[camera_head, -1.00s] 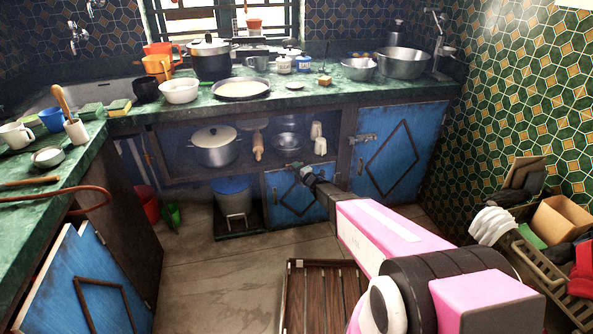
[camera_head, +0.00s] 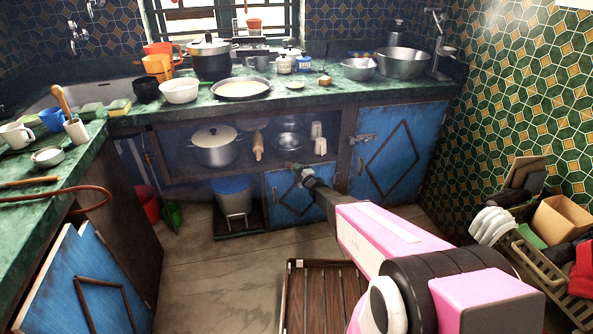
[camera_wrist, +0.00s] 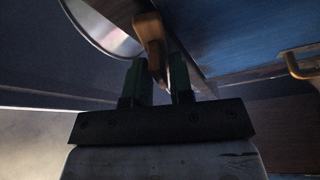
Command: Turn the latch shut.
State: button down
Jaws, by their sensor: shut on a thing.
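The small blue cabinet door (camera_head: 288,205) is under the counter, left of the larger blue door. My gripper (camera_head: 296,168) is at its top edge, in front of the latch, which is too small and covered to make out in the head view. In the wrist view a worn brown wooden latch (camera_wrist: 150,38) runs down between the two green fingers of my gripper (camera_wrist: 160,82), which are shut on it. The latch slants slightly and its lower end is between the fingers. Whether the door is fully closed cannot be told.
The larger blue door (camera_head: 398,150) with a metal bolt (camera_head: 364,138) is to the right. An open shelf with a lidded pot (camera_head: 216,148) is to the upper left, above a blue bucket (camera_head: 233,195). A slatted wooden rack (camera_head: 325,300) stands on the floor in front.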

jog(key=m+t+h, duration=0.1)
jog(key=m+t, duration=0.1)
jog(key=m, duration=0.4)
jog(key=m+t+h, duration=0.2)
jog(key=m, duration=0.4)
jog(key=m+t+h, duration=0.2)
jog(key=m, duration=0.4)
jog(key=shift+a+f, duration=0.15)
jog(key=shift+f, duration=0.05)
jog(key=shift+m, duration=0.5)
jog(key=c, duration=1.2)
grip_release()
jog(key=v, duration=1.1)
jog(key=shift+a, duration=0.15)
